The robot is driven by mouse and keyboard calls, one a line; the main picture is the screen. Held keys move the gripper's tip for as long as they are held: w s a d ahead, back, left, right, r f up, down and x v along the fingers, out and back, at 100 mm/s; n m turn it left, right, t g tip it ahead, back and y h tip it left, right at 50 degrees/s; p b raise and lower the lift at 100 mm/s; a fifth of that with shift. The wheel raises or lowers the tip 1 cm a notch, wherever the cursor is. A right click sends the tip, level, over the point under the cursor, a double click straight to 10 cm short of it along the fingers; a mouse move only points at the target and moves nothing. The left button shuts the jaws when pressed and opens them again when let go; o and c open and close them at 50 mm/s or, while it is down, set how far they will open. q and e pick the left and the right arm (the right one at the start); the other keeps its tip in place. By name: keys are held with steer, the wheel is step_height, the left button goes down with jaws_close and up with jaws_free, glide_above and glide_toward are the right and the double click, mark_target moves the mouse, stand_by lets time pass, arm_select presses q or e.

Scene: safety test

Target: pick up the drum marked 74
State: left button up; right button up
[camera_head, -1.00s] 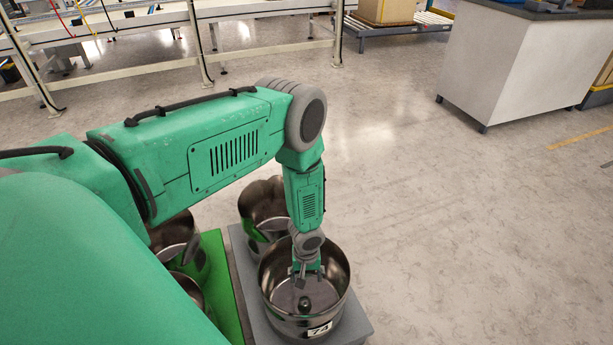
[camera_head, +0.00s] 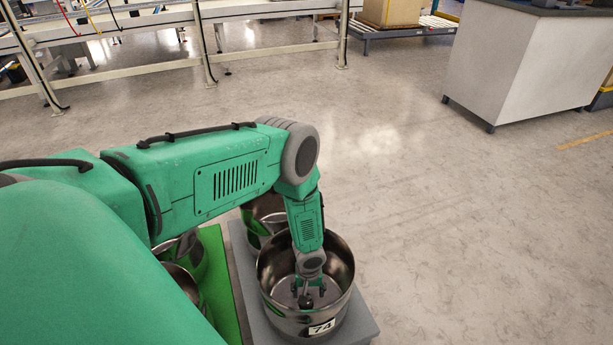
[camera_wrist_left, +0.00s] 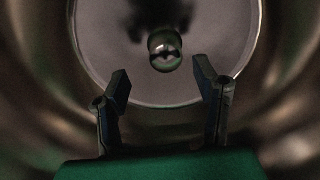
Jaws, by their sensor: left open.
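The drum marked 74 (camera_head: 285,316) is an open, shiny metal drum standing upright on a grey platform (camera_head: 360,327). Its white label reading 74 faces the front. My left gripper (camera_head: 307,299) reaches down inside the drum, near its floor. In the left wrist view the gripper (camera_wrist_left: 164,86) has its two fingers spread apart with nothing between them. A round shiny knob (camera_wrist_left: 164,52) on the drum floor shows just beyond the fingertips. The gripper appears apart from the knob. My right gripper is not in view.
Another metal drum (camera_head: 262,222) stands behind on the grey platform, partly hidden by my arm. More drums (camera_head: 181,285) stand on a green platform (camera_head: 221,275) to the left. A white cabinet (camera_head: 520,70) stands at the far right. The floor between is clear.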

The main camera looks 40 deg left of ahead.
arm_select(q)
steer(key=f+b, duration=0.1)
steer(key=f, duration=0.2)
steer(key=f+b, duration=0.1)
steer(key=f, duration=0.1)
steer(key=shift+s+a+b, duration=0.25)
steer(key=shift+s+b, duration=0.05)
steer(key=shift+r, duration=0.15)
jaws_close()
steer(key=shift+w, duration=0.1)
steer(key=shift+r, duration=0.15)
